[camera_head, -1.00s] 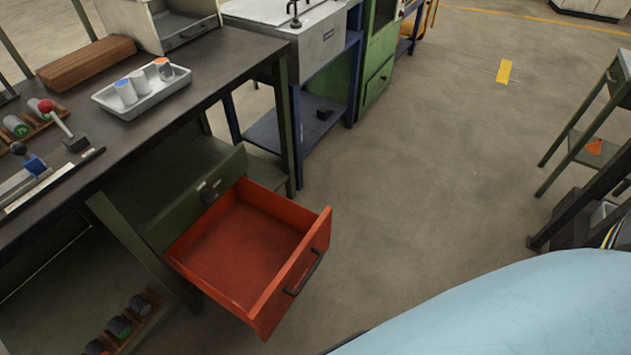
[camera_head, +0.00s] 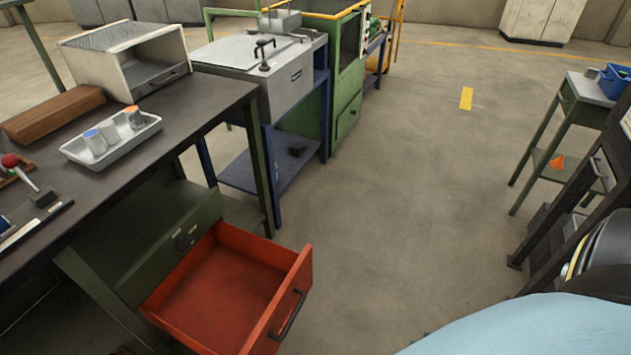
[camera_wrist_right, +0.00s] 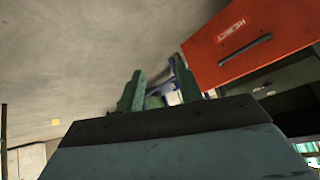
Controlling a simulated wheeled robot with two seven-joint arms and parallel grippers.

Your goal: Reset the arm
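My right gripper (camera_wrist_right: 160,78) shows in the right wrist view with its two green fingers apart and nothing seen between them. In the head view only a small green bit shows at the bottom edge, beside my light blue arm cover. The open red drawer (camera_head: 225,300) hangs out of the dark bench at lower left. Its front, marked REJECT (camera_wrist_right: 235,38), shows at the upper right of the right wrist view, apart from the fingers. My left gripper is not in view.
The dark bench (camera_head: 200,115) holds a white tray (camera_head: 112,148) with several small cylinders, a wooden block (camera_head: 52,114) and a metal box (camera_head: 125,60). A blue-framed station (camera_head: 265,85) stands behind. A small table (camera_head: 590,88) is at right. The middle floor is clear.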

